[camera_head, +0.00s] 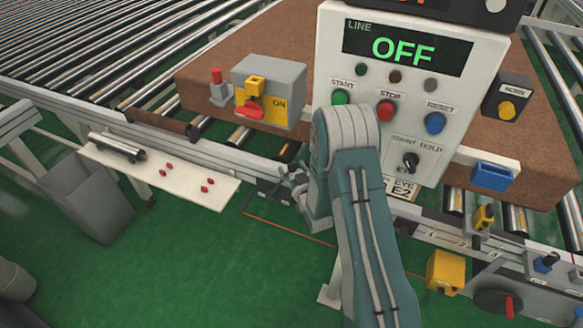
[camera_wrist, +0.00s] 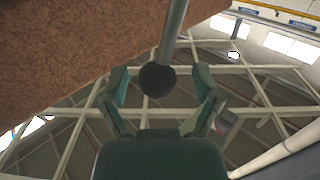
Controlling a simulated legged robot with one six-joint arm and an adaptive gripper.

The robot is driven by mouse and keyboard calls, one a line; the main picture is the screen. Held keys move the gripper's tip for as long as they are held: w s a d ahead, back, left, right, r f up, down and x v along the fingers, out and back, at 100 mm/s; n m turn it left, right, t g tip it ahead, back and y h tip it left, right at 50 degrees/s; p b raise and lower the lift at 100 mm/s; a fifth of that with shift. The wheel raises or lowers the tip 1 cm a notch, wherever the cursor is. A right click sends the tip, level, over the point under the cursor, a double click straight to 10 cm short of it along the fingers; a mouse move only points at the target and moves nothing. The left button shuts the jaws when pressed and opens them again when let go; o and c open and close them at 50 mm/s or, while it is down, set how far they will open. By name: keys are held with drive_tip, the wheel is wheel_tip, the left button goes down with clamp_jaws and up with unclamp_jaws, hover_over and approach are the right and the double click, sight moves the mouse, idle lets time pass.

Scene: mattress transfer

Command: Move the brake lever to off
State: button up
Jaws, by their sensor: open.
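A lever with a round black knob (camera_wrist: 157,80) on a metal rod (camera_wrist: 174,32) shows in the wrist view. No label on it is visible. My gripper (camera_wrist: 160,74) is open, with one finger on each side of the knob and gaps between them and it. In the head view my gripper (camera_head: 288,188) is low by the conveyor's front rail, partly hidden by my arm; the black knob cannot be made out there.
A white control panel (camera_head: 325,75) reads OFF in green. A grey box (camera_head: 290,78) marked ON has a red handle. A brown mattress (camera_head: 205,75) lies on the rollers; its brown surface is close in the wrist view. A white shelf (camera_head: 200,190) holds small red pieces.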

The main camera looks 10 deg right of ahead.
drive_tip(key=shift+w+d, duration=0.15)
clamp_jaws()
